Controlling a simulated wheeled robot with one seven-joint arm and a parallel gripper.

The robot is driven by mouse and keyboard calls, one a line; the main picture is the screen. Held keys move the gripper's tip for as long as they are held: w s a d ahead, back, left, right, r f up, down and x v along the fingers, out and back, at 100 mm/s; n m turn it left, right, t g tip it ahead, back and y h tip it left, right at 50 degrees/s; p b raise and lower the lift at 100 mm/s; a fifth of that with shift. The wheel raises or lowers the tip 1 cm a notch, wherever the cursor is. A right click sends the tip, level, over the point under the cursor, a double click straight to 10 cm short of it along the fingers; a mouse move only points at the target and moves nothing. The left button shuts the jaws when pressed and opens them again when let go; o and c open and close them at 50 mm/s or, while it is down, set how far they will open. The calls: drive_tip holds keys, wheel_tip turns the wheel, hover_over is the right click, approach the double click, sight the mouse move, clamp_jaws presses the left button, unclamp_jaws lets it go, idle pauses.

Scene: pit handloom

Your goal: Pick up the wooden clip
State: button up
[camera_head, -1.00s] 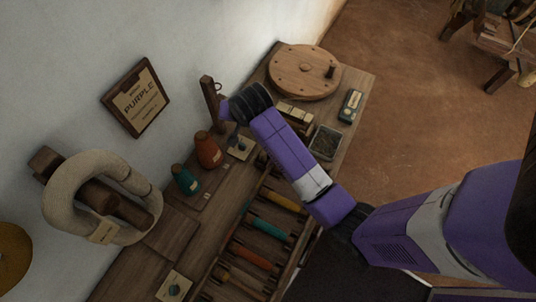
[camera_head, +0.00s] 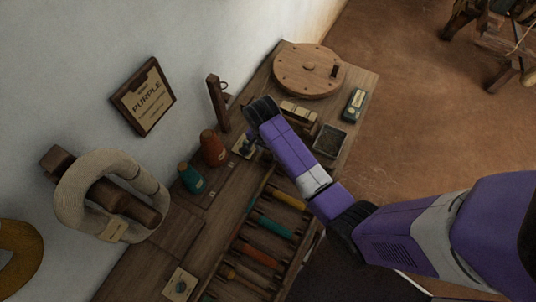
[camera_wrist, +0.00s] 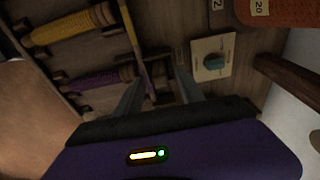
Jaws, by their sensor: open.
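My gripper (camera_wrist: 158,88) is open in the wrist view, its two grey fingers apart and pointing down at the bench. A narrow strip, yellow at one end and purplish at the other, shows between and beyond the fingertips along the rack's edge. I cannot make out for sure which piece is the wooden clip. In the head view my dark wrist is over the bench, and the fingertips are hard to tell there. Nothing is visibly held.
A bobbin rack (camera_head: 262,235) holds several coloured spools, including a yellow spool (camera_wrist: 75,25). A pale card with a teal piece (camera_wrist: 212,58) lies beside the fingers. Orange (camera_head: 213,150) and teal (camera_head: 191,179) bottles and a wooden post (camera_head: 217,105) stand near the wall.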

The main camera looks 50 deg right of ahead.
sight(268, 152)
drive_tip(key=shift+d+f, duration=0.1)
drive_tip(key=shift+f, duration=0.7)
drive_tip(key=shift+c, duration=0.4)
clamp_jaws()
drive_tip(key=shift+r, duration=0.1)
wheel_tip(268, 152, up, 20)
drive_tip(key=p, duration=0.4)
